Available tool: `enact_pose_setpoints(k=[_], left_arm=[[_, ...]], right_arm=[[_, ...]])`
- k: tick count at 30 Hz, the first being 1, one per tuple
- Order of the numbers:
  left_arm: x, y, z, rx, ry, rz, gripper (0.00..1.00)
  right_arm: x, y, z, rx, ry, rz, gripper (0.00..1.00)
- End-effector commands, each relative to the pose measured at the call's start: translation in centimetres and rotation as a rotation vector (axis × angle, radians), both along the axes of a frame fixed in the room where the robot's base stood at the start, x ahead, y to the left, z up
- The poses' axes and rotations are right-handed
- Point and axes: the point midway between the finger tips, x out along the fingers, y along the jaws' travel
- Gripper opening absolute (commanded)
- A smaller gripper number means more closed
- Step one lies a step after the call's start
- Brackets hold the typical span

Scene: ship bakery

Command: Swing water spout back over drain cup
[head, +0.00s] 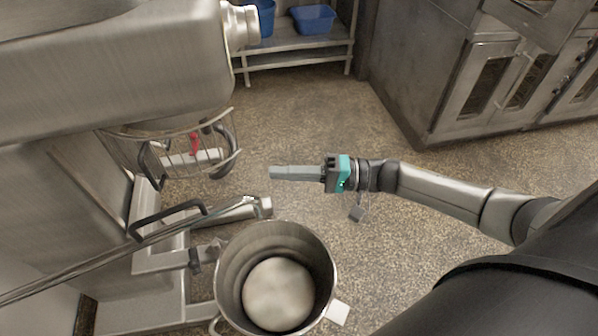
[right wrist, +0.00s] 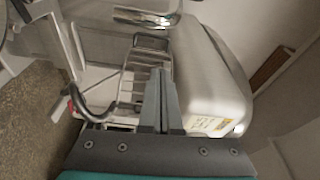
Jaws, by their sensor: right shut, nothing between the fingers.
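A long thin metal tube, which looks like the water spout (head: 95,254), runs from the lower left of the head view. Its tip is close to a short metal cylinder (head: 264,207) above the bowl's back rim. I cannot tell whether that cylinder is the drain cup. A black curved handle (head: 165,216) shows beside the tube. My right gripper (head: 272,172) is shut and empty, over the floor to the right of the mixer's wire guard and apart from the tube. In the right wrist view its closed fingers (right wrist: 161,98) point toward the mixer. My left gripper is out of view.
The mixer head (head: 120,60) overhangs the upper left, with its wire guard (head: 180,150) below. A steel bowl (head: 325,245) holding pale dough (head: 279,293) stands in front. Ovens (head: 480,75) stand at the upper right, a shelf (head: 290,55) at the back. Floor between is clear.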

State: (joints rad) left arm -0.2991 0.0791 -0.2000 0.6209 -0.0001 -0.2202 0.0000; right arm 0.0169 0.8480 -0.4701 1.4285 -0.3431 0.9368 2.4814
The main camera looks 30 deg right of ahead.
Motion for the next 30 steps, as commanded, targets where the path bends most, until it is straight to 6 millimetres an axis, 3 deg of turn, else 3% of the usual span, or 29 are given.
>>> enact_pose_setpoints(k=[6, 16, 30], left_arm=[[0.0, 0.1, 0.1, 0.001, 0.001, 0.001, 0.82], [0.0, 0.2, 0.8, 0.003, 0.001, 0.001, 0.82], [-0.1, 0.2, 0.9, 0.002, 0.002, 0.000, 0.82]], right_arm=[[2.5, 4.4, 0.3, 0.004, -0.005, 0.000, 0.00], [-0.9, 4.7, -0.2, 0.000, 0.002, -0.002, 0.00], [-1.5, 4.8, -0.3, -0.001, 0.000, -0.002, 0.00]])
